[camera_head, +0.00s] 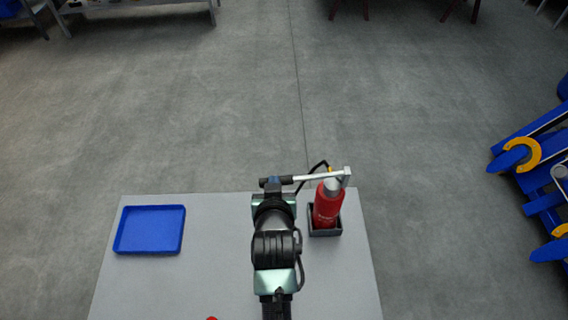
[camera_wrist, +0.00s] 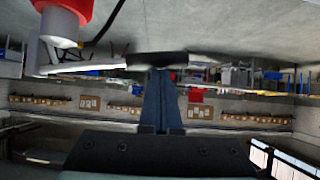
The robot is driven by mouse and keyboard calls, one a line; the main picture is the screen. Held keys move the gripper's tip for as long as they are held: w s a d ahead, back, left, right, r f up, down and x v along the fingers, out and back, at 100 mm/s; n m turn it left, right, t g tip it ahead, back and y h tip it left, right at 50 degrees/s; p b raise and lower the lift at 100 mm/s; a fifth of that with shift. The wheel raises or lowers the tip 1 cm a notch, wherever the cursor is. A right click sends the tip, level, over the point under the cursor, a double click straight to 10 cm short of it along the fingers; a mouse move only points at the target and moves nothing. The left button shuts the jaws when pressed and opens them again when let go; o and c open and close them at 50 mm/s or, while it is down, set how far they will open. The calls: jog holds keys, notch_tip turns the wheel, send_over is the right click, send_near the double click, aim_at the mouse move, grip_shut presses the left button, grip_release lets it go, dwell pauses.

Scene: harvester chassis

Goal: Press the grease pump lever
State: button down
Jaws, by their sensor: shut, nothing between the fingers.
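The red grease pump (camera_head: 327,205) stands upright in a dark square holder near the table's right edge. Its lever (camera_head: 318,178) is a pale rod with a black grip, reaching left from the pump's head and looking roughly level. My gripper (camera_head: 271,184) is at the grip end of the lever, its fingers together. In the wrist view my gripper (camera_wrist: 158,75) has its fingertips right at the black lever grip (camera_wrist: 170,58); I cannot tell whether they touch it. The red pump body (camera_wrist: 65,10) shows at the upper left there, partly cut off.
A blue tray (camera_head: 150,230) lies on the left of the grey table (camera_head: 205,275). A black hose (camera_head: 312,173) curves beside the pump head. Blue machinery with yellow parts (camera_head: 535,155) stands at the far right. The table between tray and arm is clear.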

jog(key=shift+s+f, duration=0.1)
jog(key=shift+f, duration=0.6)
jog(key=shift+s+f, duration=0.1)
jog(key=shift+f, duration=0.05)
